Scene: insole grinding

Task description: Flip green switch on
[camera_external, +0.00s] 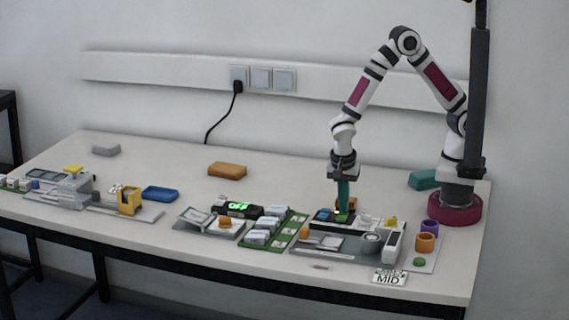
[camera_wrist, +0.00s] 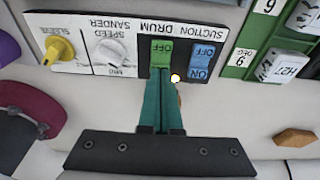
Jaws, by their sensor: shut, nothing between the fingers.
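The green switch (camera_wrist: 163,49) is on a black and white control panel (camera_wrist: 88,28), under the label DRUM, and reads OFF upside down in the wrist view. A blue switch (camera_wrist: 203,59) reading ON sits beside it, under the label SUCTION. My gripper (camera_wrist: 160,72) has teal fingers shut together with nothing between them. Its tips are at the near edge of the green switch; I cannot tell whether they touch it. In the external view my gripper (camera_external: 343,209) points down over the panel, and its tips are close to the green switch (camera_external: 341,218).
The panel also has a yellow SLEEVE knob (camera_wrist: 58,50) and a white SPEED knob (camera_wrist: 110,52). A green rack (camera_external: 272,233) with white boxes is left of the sander. A display (camera_external: 239,207) shows OFF in green. An orange block (camera_external: 227,170) lies behind, with clear table around it.

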